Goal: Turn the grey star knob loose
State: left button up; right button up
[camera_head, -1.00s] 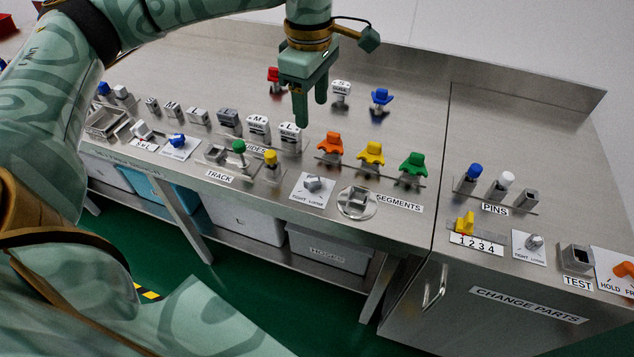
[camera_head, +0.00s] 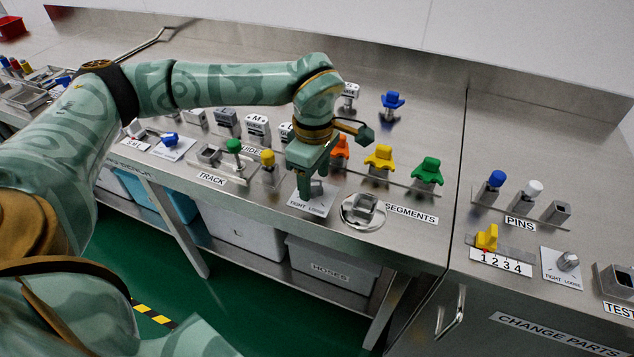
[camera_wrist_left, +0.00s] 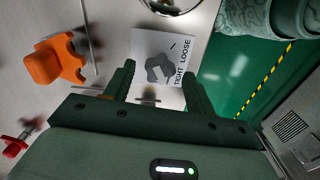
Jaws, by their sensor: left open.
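The grey star knob (camera_wrist_left: 158,68) sits on a white plate (camera_wrist_left: 174,50) marked TIGHT and LOOSE; both show in the left wrist view. In the head view the plate (camera_head: 299,203) is near the front edge of the bench, and my gripper's fingers largely cover the knob. My left gripper (camera_head: 312,186) is open and points down over the plate. In the left wrist view its two fingers (camera_wrist_left: 158,78) stand apart, one on each side of the knob in the picture. I cannot tell whether they touch it. My right gripper is not in view.
Orange (camera_head: 340,150), yellow (camera_head: 380,158) and green (camera_head: 427,170) star-topped parts stand right of the gripper. A round metal fixture (camera_head: 364,208) is close by, and a yellow-topped pin (camera_head: 267,160) stands to its left. Another grey knob (camera_head: 568,261) is on the right-hand bench.

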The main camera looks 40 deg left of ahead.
pick_arm(q)
jog(key=shift+f, duration=0.5)
jog(key=shift+c, duration=0.3)
jog(key=c, duration=0.9)
jog(key=shift+r, duration=0.1)
